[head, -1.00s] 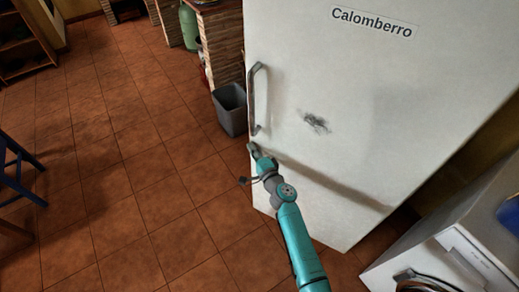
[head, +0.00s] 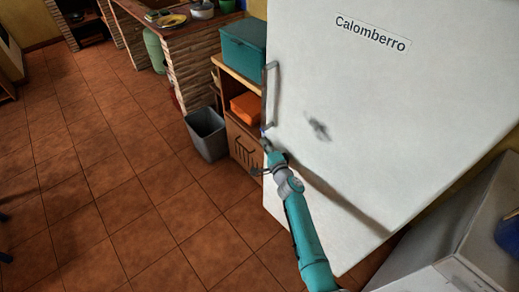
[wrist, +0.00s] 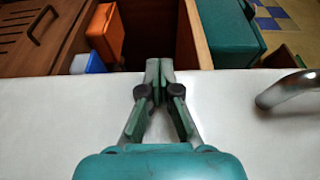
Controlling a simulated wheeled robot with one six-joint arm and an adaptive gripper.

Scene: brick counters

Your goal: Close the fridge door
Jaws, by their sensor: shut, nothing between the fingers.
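The white fridge door (head: 400,110) fills the right of the head view, with a "Calomberro" label and a dark smudge on its front. Its metal handle (head: 270,95) runs along the left edge and also shows at right in the wrist view (wrist: 288,88). My gripper (head: 266,143) is shut and empty at the door's left edge, just below the handle. In the wrist view my gripper (wrist: 158,66) overlaps the edge of the white door surface (wrist: 60,115). I cannot tell whether it touches the door. The fridge interior and any gap at the door are not visible.
A wooden cabinet (head: 231,74) with a teal box (head: 243,47) and an orange box (head: 246,107) stands left of the door. A grey bin (head: 207,134) stands beside it. A white appliance (head: 440,240) is at lower right. Tiled floor at left is clear.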

